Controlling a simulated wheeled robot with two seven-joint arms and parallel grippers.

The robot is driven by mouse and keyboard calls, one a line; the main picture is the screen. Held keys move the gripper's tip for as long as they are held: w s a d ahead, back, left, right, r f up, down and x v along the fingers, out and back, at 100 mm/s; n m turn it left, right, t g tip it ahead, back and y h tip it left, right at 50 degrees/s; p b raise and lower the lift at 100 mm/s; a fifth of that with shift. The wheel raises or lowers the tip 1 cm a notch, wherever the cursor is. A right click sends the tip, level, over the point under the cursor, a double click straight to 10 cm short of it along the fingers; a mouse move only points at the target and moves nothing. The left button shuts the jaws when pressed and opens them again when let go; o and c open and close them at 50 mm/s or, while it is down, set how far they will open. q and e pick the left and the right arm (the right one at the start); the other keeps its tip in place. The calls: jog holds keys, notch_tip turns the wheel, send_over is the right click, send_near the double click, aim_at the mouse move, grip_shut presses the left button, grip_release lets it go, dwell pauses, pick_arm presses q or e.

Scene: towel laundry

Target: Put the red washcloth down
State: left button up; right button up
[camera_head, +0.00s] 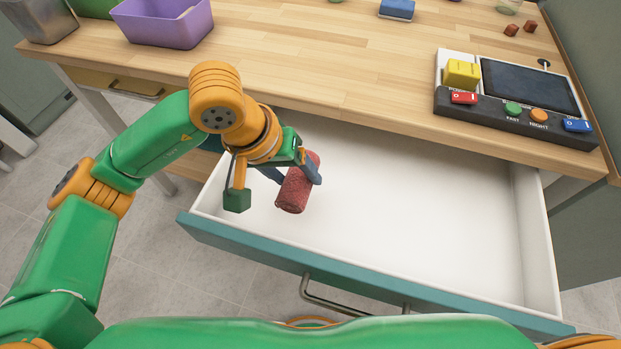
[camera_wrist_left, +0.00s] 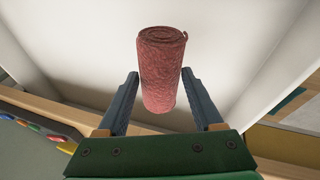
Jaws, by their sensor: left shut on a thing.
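The red washcloth (camera_head: 294,190) is rolled into a cylinder. My left gripper (camera_head: 298,172) is shut on it, over the left part of the open white drawer (camera_head: 400,220). In the left wrist view the washcloth (camera_wrist_left: 162,70) stands between the two fingers of the left gripper (camera_wrist_left: 160,92), with the white drawer (camera_wrist_left: 60,50) behind it. I cannot tell whether the washcloth touches the drawer floor. My right gripper is not in view.
The drawer is otherwise empty, with free room to the right. The wooden table (camera_head: 340,70) lies behind it, bearing a purple bin (camera_head: 165,25) at the left and a control panel (camera_head: 515,121) with buttons at the right. The drawer's teal front (camera_head: 350,275) has a metal handle.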

aim_at(307, 190)
pick_arm(q)
jog(key=x, duration=0.1)
jog(key=p+x, duration=0.1)
jog(key=x, duration=0.3)
jog(key=shift+s+d+f, duration=0.15)
jog(key=shift+s+d, duration=0.05)
jog(key=shift+s, duration=0.05)
jog(key=shift+f, duration=0.4)
jog(key=o, duration=1.3)
jog(key=shift+o, duration=0.2)
